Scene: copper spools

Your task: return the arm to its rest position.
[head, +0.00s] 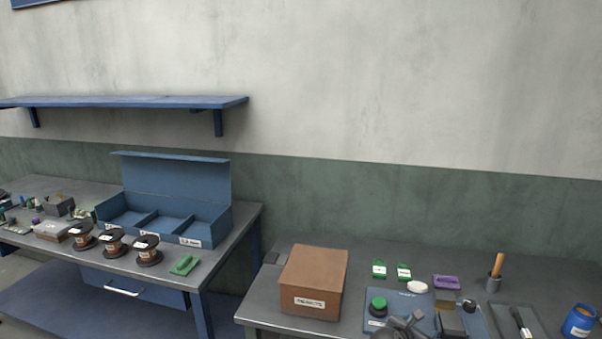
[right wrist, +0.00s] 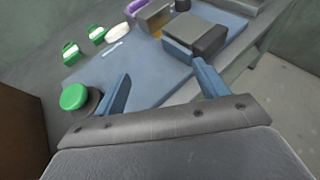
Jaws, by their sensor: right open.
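My right gripper (head: 408,325) shows at the bottom edge of the head view, over the front of a blue plate (head: 408,301) on the right-hand bench. In the right wrist view its two blue fingers (right wrist: 162,88) stand wide apart with nothing between them. A green button on a dark base (head: 378,306) is just left of the gripper, and it also shows beside the left finger in the right wrist view (right wrist: 74,97). A grey block (head: 452,323) is just right of the gripper. My left gripper is out of view.
A brown box (head: 313,283) stands left of the blue plate. Three copper spools (head: 112,243) stand before an open, compartmented blue case (head: 217,228) on the left bench.

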